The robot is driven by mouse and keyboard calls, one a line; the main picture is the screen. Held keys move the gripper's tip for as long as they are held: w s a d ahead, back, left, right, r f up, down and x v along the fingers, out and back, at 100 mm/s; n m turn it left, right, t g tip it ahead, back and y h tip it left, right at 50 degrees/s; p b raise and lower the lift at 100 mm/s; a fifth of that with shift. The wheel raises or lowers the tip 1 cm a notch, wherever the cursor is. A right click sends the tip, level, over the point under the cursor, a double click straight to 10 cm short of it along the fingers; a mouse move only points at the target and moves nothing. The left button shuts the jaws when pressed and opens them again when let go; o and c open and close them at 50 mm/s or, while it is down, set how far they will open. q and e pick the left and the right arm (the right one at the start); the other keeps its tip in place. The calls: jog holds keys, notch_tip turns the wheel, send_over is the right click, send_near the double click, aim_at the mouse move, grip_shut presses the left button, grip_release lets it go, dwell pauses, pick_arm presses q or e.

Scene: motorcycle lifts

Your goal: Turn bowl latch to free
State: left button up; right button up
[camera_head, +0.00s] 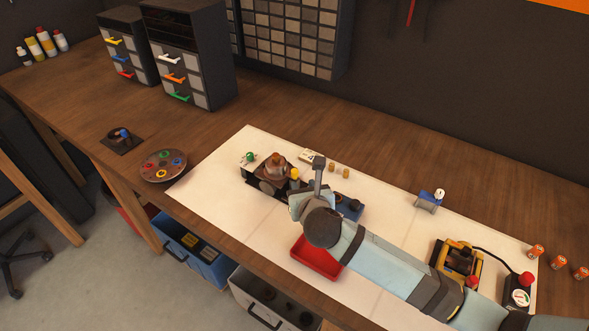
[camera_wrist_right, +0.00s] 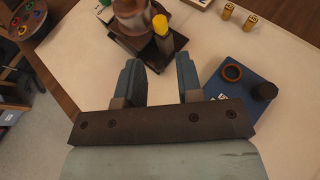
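A small carburetor-like assembly with a copper-brown body (camera_head: 275,167) sits on a dark base on the white mat (camera_head: 222,165). Its yellow-capped part (camera_head: 295,173) stands at the right side, and a green knob (camera_head: 249,156) shows at the left. I cannot tell for sure which part is the bowl latch. In the right wrist view the yellow cap (camera_wrist_right: 160,24) and brown body (camera_wrist_right: 131,18) are just beyond the fingers. My right gripper (camera_wrist_right: 158,72) is open and empty, just in front of the dark base. My left gripper is not in view.
A blue mat with a ring and black knob (camera_wrist_right: 263,91) lies right of the gripper. A round palette (camera_head: 163,166) is at the left. Small brass pieces (camera_head: 333,168) stand behind. A yellow-framed device (camera_head: 457,262) is at the right.

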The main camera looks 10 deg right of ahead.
aim_at(295, 172)
jog(key=p+x, duration=0.1)
jog(key=x, duration=0.9)
jog(key=shift+w+f, duration=0.2)
jog(key=shift+w, duration=0.05)
grip_shut()
